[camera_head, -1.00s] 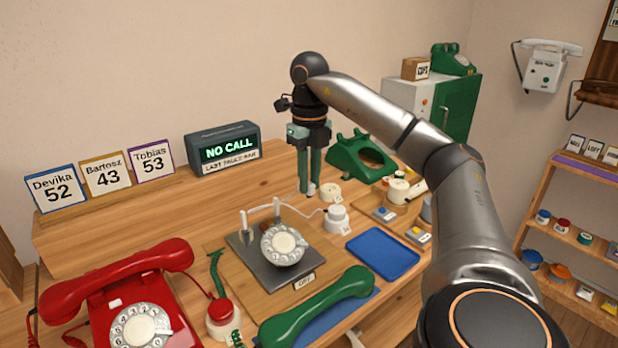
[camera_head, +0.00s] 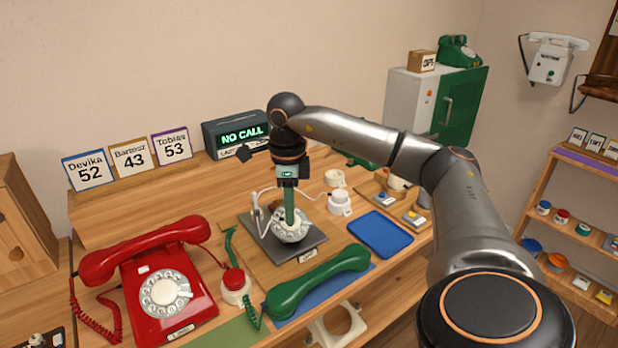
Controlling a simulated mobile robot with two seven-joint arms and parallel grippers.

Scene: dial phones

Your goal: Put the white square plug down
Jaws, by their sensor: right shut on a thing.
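My right gripper (camera_head: 290,222) points straight down over the grey dial stand on the desk. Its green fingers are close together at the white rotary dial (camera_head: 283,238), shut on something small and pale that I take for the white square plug. The plug is mostly hidden by the fingers, and its outline does not separate from the dial behind it. I cannot tell whether it touches the dial or the stand. The grey stand (camera_head: 312,243) carries a white hook frame at its left. My left gripper is out of view.
A white round base (camera_head: 340,203) with a cord stands right of the stand. A blue tray (camera_head: 380,234) lies to the right. A green handset (camera_head: 318,281) lies in front, beside a red-capped piece (camera_head: 235,285). The red phone (camera_head: 160,280) stands at left.

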